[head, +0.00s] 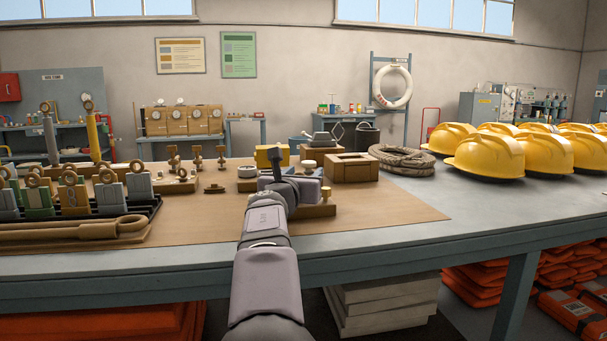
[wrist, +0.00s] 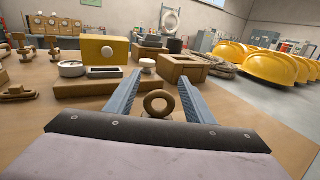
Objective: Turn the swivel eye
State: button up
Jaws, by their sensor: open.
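The swivel eye (wrist: 159,104) is a brown ring standing upright with its hole facing the wrist camera. In the wrist view it sits between the two blue-grey fingers of my gripper (wrist: 159,86), with a gap on each side. My gripper is open and empty. The lower part of the eye is hidden behind the gripper body. In the head view my gripper (head: 291,184) is low over the brown mat, above a wooden block (head: 318,211). My arm hides much of that spot, and I cannot clearly make out the eye there.
A yellow box (wrist: 105,49) and an open wooden box (head: 352,168) stand just beyond my gripper. Coiled rope (head: 402,158) and yellow helmets (head: 485,156) are at the right. A rack of ringed pieces (head: 80,208) stands at the left. The mat (head: 385,208) is clear at right.

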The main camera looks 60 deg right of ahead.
jog(key=c, duration=1)
jog(key=shift+c, duration=0.2)
jog(key=shift+n+t+b, duration=0.35)
jog(key=shift+n+t, duration=0.05)
jog(key=shift+t, duration=0.2)
jog(key=n+t+y, duration=0.1)
jog(key=n+t+y+b, duration=0.1)
jog(key=t, duration=0.1)
jog(key=shift+w+a+n+t, duration=0.2)
jog(key=shift+w+n+t, duration=0.1)
jog(key=shift+w, duration=0.1)
jog(key=n+t+y, duration=0.2)
jog(key=t+y, duration=0.1)
jog(key=shift+w+a+n, duration=0.3)
jog(key=shift+w+n, duration=0.05)
jog(key=shift+n, duration=0.05)
jog(key=shift+w+a+n+t+y, duration=0.2)
jog(key=shift+n+t+y, duration=0.25)
jog(key=shift+y, duration=0.25)
jog(key=shift+w+a+n+t+y, duration=0.15)
jog(key=shift+n+t+y, duration=0.3)
jog(key=shift+y, duration=0.25)
jog(key=shift+s, duration=0.1)
